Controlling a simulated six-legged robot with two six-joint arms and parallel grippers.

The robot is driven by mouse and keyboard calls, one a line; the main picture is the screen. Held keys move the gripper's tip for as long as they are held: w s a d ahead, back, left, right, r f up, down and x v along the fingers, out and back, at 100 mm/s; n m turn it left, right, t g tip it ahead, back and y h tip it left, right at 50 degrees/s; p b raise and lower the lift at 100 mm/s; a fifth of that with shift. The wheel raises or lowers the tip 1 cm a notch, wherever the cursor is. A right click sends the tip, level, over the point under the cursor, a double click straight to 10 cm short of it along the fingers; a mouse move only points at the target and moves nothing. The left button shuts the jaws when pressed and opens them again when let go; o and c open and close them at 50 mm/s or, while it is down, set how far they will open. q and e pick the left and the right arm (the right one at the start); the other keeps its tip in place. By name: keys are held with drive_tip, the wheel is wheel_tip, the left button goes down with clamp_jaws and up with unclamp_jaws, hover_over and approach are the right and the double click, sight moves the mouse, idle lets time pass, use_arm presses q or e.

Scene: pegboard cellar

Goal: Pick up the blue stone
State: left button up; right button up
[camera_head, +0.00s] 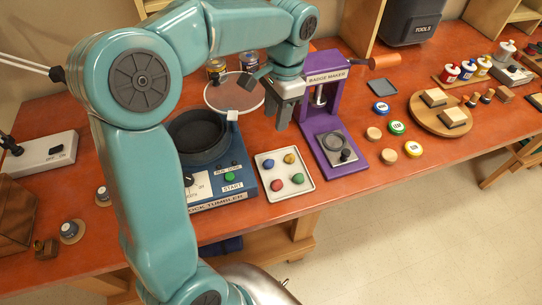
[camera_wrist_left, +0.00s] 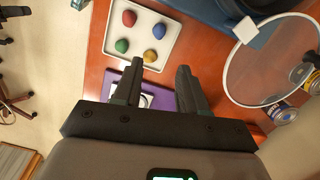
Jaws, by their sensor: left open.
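The blue stone (camera_head: 268,164) lies in a white square tray (camera_head: 292,195), at the tray's back left in the head view. A red (camera_head: 276,183), a green (camera_head: 298,178) and a yellow stone (camera_head: 290,158) share the tray. My right gripper is in neither view.
A blue rock tumbler (camera_head: 232,192) stands left of the tray and a purple badge maker (camera_head: 331,123) right of it. A round-framed screen (camera_head: 222,97) stands behind. Round badges lie farther right. The orange bench's front edge is just before the tray.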

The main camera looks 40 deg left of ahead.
use_arm(q)
hover_over(269, 162)
drive_tip(key=f, duration=1.1)
drive_tip(key=shift+w, duration=0.2)
wheel_tip(269, 162, down, 5)
drive_tip(key=shift+r+p, duration=0.1)
drive_tip(key=shift+p, duration=0.5)
drive_tip(key=shift+s, duration=0.1)
drive_tip(key=shift+c, duration=0.3)
clamp_jaws()
